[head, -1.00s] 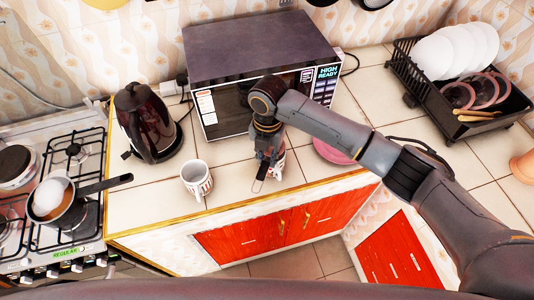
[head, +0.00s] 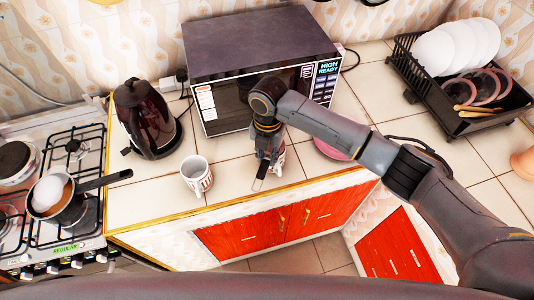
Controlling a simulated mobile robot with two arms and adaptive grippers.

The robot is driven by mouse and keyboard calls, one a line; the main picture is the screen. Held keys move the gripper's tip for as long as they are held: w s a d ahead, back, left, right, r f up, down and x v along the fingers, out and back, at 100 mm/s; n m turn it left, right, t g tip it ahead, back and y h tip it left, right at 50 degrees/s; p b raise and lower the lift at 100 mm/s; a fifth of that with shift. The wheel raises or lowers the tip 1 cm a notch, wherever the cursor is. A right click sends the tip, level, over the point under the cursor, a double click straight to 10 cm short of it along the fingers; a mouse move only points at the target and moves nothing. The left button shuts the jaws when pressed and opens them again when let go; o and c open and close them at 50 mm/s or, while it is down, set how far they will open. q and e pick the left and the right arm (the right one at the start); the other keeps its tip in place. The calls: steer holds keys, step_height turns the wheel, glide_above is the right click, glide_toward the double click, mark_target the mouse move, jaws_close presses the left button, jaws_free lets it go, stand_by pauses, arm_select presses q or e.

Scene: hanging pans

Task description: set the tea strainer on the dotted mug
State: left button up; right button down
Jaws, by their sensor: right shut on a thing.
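My right gripper (head: 268,152) reaches down over the counter in front of the microwave. It is shut on the tea strainer (head: 260,177), of which only a thin handle-like part sticks out below the fingers toward the counter's front edge. A mug (head: 280,158) with reddish marks stands right behind the gripper and is mostly hidden by it. I cannot tell whether the strainer touches this mug, or whether its marks are dots. A second white mug (head: 196,175) with red marks that look like stripes stands upright to the left, apart from the gripper. My left gripper is not in view.
A microwave (head: 262,62) stands behind, a dark kettle (head: 146,120) to the left. A pink plate (head: 333,149) lies right of the gripper, partly under my arm. A dish rack (head: 470,100) is at right; a pan (head: 57,205) sits on the stove. Counter around the left mug is clear.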

steer(key=c, duration=1.1)
jaws_free()
